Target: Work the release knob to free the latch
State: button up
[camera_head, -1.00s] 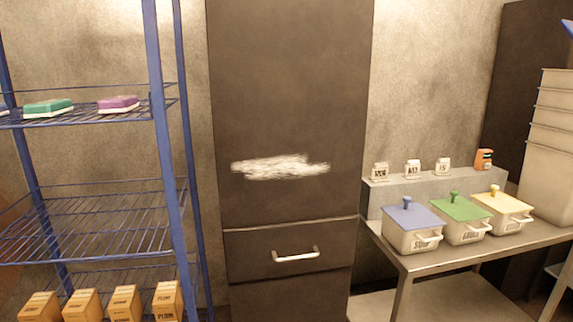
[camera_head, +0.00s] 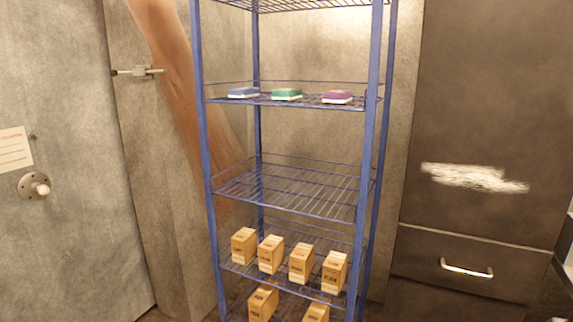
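A round metal release knob (camera_head: 36,186) with a pale centre sticks out from a grey door panel (camera_head: 70,90) at the far left of the head view. A metal latch bar (camera_head: 138,71) is mounted on the wall edge to the right of the door, higher than the knob. Whether the latch is engaged cannot be told. My gripper is not in view.
A blue wire shelf (camera_head: 290,190) stands in the middle with several brown boxes (camera_head: 300,263) and three sponges (camera_head: 287,94). A dark cabinet with a drawer handle (camera_head: 467,269) stands at right. A notice (camera_head: 13,149) hangs above the knob.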

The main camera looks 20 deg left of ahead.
aim_at(42, 190)
jog(key=u, duration=2.35)
jog(key=i+j, duration=0.2)
jog(key=i, duration=0.3)
jog(key=i+j, duration=0.15)
jog(key=i, duration=0.3)
jog(key=i+j+z, duration=0.1)
jog(key=i, duration=0.4)
jog(key=i+j, duration=0.3)
jog(key=i, duration=0.15)
jog(key=i+j, duration=0.25)
jog(key=i, duration=0.25)
jog(key=i+j, duration=0.2)
jog(key=i, duration=0.25)
jog(key=i+l+z, duration=0.1)
jog(key=i+z, duration=0.55)
jog(key=k, duration=0.05)
